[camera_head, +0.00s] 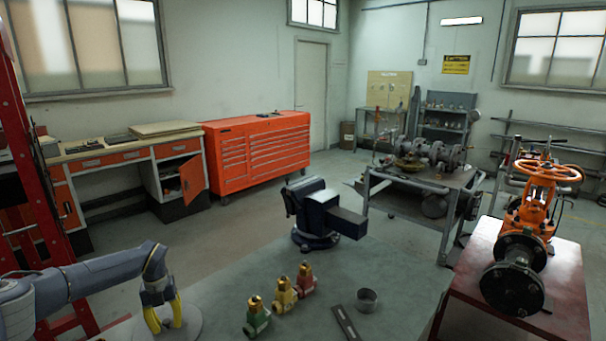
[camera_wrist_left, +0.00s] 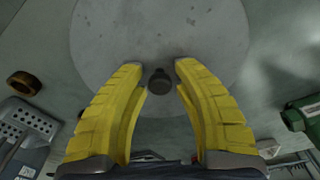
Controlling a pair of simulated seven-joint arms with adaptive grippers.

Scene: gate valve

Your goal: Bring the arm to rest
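My left gripper (camera_head: 163,316) shows at the lower left of the head view, pointing down over a round grey disc (camera_head: 188,325) near the table's front edge. Its yellow fingers also show in the left wrist view (camera_wrist_left: 160,68), spread apart. A small dark knob (camera_wrist_left: 159,80) shows in the gap between them; I cannot tell its distance, and the fingers do not touch it. The left gripper is open and empty. My right gripper is in neither view. The orange gate valve (camera_head: 534,205) with its handwheel (camera_head: 549,171) stands at the right, far from the left gripper.
On the grey table stand green (camera_head: 257,317), yellow (camera_head: 284,294) and red (camera_head: 306,279) small valves, a metal ring (camera_head: 367,300), a flat bar (camera_head: 345,322) and a dark blue vise (camera_head: 318,215). The red stand (camera_head: 468,278) carries the gate valve.

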